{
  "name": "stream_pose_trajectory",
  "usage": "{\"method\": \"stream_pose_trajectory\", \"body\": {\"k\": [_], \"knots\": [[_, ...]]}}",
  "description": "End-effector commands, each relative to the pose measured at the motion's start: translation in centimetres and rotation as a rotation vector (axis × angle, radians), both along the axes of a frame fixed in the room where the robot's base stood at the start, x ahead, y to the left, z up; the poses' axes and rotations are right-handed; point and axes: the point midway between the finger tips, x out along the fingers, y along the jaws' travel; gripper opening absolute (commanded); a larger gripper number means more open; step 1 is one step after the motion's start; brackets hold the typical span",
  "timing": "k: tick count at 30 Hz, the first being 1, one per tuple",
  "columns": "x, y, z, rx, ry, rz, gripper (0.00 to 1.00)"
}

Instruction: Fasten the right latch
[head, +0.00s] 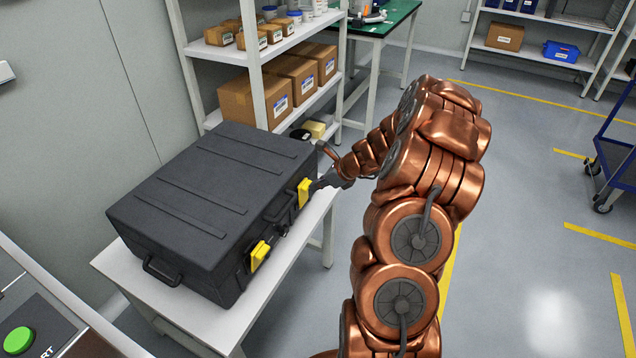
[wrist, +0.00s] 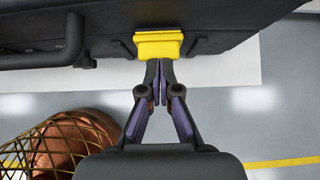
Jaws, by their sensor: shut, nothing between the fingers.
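A large dark grey case (head: 200,200) lies closed on a white table (head: 215,328). Two yellow latches show on its front face in the head view. The right latch (head: 304,192) is at the far end, and the left latch (head: 259,254) is nearer. In the wrist view the right latch (wrist: 158,45) is just ahead of my gripper (wrist: 159,65). My gripper is shut and empty, its fingertips at the lower edge of the latch. I cannot tell whether they touch it. In the head view my gripper (head: 318,184) is beside the right latch, its tips partly hard to make out.
A dark carry handle (head: 281,212) sits between the latches. A shelf with cardboard boxes (head: 257,97) stands close behind the case. A green-topped table (head: 385,17) is farther back. The floor to the right is open, with a blue cart (head: 615,160) at the edge.

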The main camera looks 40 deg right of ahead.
Motion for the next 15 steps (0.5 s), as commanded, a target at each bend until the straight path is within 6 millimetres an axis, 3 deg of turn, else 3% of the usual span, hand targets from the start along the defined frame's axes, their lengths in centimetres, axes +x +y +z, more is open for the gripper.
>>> {"method": "stream_pose_trajectory", "body": {"k": [15], "knots": [[-0.01, 0.03, 0.74, 0.001, -0.001, 0.001, 0.00]]}}
